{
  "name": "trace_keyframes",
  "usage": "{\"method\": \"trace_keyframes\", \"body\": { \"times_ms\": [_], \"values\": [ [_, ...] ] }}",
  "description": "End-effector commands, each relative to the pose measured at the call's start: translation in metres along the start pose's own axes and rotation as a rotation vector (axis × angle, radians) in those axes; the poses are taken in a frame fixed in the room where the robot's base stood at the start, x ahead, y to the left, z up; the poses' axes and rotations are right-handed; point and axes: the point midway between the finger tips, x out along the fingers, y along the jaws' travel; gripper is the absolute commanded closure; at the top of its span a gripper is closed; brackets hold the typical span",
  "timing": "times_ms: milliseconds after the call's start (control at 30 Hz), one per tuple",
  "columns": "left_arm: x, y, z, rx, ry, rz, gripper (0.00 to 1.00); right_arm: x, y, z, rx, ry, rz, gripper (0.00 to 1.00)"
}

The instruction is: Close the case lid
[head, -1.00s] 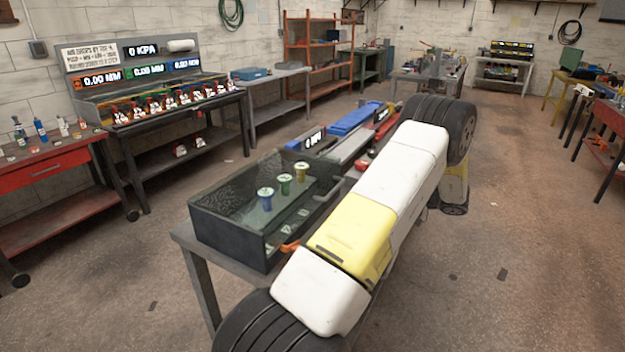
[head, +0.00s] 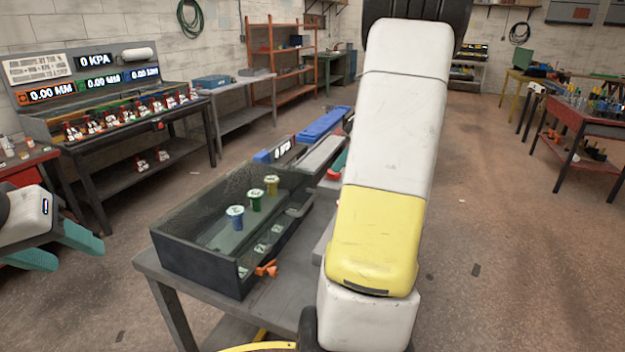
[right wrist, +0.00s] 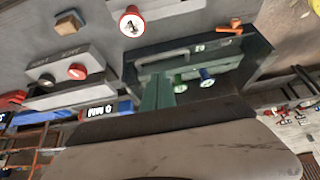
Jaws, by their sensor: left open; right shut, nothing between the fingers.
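The case (head: 190,262) is a dark box on a grey bench, with blue (head: 235,217), green (head: 255,200) and yellow (head: 272,185) capped pegs inside. Its walls look see-through; I cannot clearly make out the lid or its angle. An orange piece (head: 266,268) sits at its near right corner. My left gripper (head: 62,250) is open and empty, left of the case and apart from it. My right gripper (right wrist: 158,92) is shut and empty; in the right wrist view its fingers overlap the case beside the green peg. I cannot tell whether they touch it.
A blue case (head: 325,124) and other gear lie behind the case on the bench (head: 270,312). A display table stands at the left.

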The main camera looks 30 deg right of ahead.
Motion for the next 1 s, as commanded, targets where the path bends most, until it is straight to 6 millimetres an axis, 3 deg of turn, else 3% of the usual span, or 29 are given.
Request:
{"method": "trace_keyframes", "body": {
  "times_ms": [600,800,1000],
  "values": [
    [0.0,0.0,0.0,0.0,0.0,0.0,0.49,0.116,-0.001,0.001,0.0,0.0,-0.005,1.0],
    [0.0,0.0,0.0,0.0,0.0,0.0,0.49,0.133,-0.001,0.0,0.0,0.002,-0.003,1.0],
    [0.0,0.0,0.0,0.0,0.0,0.0,0.49,0.136,0.0,0.0,0.0,0.002,-0.001,1.0]
  ]
}}
